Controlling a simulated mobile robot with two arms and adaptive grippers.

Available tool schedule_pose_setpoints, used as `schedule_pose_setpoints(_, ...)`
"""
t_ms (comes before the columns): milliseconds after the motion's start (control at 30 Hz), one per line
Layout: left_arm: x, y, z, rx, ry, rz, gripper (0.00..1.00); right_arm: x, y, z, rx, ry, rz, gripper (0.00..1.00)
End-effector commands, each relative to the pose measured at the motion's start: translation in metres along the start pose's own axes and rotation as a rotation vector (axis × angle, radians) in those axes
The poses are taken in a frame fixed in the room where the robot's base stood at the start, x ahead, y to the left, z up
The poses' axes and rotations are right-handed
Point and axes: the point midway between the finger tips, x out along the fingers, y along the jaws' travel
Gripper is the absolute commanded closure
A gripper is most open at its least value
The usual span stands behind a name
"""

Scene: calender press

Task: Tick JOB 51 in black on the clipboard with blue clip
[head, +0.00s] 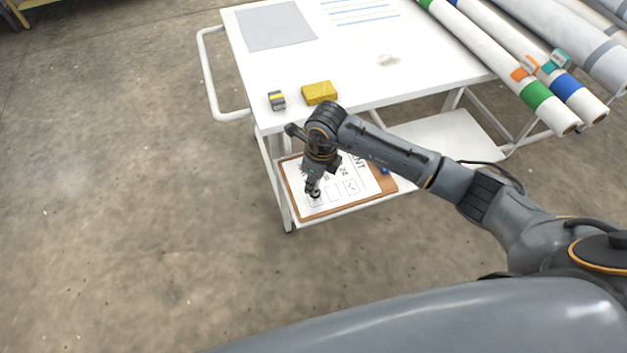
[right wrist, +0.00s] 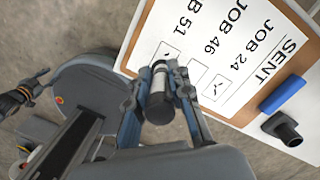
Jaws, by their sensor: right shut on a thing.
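The clipboard (head: 291,188) lies on the lower shelf of a white cart. Its blue clip (right wrist: 283,93) shows beside the heading SENT in the right wrist view. The sheet (right wrist: 235,45) lists JOB 24, JOB 46 and JOB 51. The JOB 24 box (right wrist: 218,88) has a tick; the JOB 46 box (right wrist: 197,70) looks empty. My right gripper (head: 313,190) is shut on a dark marker (right wrist: 158,90), over the JOB 51 box (right wrist: 166,51). A small dark mark seems to show there; tip contact is unclear. My left gripper (right wrist: 38,82) shows small at the left, its jaws unclear.
The cart top (head: 350,55) overhangs the shelf behind my right wrist. Floor left of the cart is clear.

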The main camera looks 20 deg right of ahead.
Motion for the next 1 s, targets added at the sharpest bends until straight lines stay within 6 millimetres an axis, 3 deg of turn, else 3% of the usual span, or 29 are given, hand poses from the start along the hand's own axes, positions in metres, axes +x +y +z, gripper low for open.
schedule_pose_setpoints(1000,-0.004,0.000,-0.001,0.000,0.000,0.000,0.60,-0.002,0.001,-0.011,0.001,0.000,0.000,1.00)
